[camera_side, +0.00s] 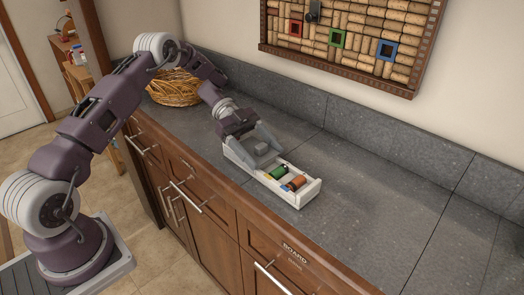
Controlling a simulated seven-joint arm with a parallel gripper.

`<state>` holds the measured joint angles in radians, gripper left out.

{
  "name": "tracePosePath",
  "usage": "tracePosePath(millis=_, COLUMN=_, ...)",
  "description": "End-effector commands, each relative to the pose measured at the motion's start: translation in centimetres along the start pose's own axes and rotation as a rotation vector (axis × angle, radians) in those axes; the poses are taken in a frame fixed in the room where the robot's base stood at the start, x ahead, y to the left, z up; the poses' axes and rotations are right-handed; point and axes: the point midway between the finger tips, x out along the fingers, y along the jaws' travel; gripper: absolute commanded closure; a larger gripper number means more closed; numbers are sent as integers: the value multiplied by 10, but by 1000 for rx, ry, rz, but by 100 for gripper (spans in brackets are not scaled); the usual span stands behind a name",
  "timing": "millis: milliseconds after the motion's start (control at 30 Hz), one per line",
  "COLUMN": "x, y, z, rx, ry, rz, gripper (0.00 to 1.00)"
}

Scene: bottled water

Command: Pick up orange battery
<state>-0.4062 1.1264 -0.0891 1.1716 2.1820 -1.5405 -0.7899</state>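An orange battery (295,183) lies in the right end of a white open-topped tray (307,194) on the grey counter. A green battery (278,172) lies beside it, to its left in the tray. My gripper (267,157) is over the left part of the tray, to the left of both batteries. Its grey fingers look spread apart, and it does not hold the orange battery. The fingers hide the left part of the tray, and I cannot tell what lies under them.
A wicker basket (174,88) stands at the back left of the counter. A framed cork board (350,38) hangs on the wall. The counter right of the tray is clear. Its wooden front edge (262,222) runs close in front of the tray, above cabinets.

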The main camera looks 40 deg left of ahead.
Motion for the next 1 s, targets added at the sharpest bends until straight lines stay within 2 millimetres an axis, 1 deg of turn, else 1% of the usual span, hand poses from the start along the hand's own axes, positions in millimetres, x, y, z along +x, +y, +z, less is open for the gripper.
tracePosePath(millis=33, x=0, y=0, z=0, rx=0, ry=0, rz=0, gripper=20)
tracePosePath(millis=100, x=0, y=0, z=0, rx=0, ry=0, rz=0, gripper=6)
tracePosePath(millis=367, x=0, y=0, z=0, rx=0, ry=0, rz=0, gripper=6)
tracePosePath(millis=467, x=-2, y=0, z=-3, rx=1, ry=-1, rz=-1, gripper=6)
tracePosePath(millis=567, x=-18, y=-1, z=-2, rx=1, ry=-2, rz=-4, gripper=6)
tracePosePath(millis=800, x=-79, y=-1, z=-2, rx=2, ry=-3, rz=-5, gripper=6)
tracePosePath(millis=900, x=-101, y=0, z=-2, rx=1, ry=-3, rz=-3, gripper=6)
tracePosePath(millis=1000, x=-114, y=0, z=-2, rx=0, ry=-1, rz=-2, gripper=6)
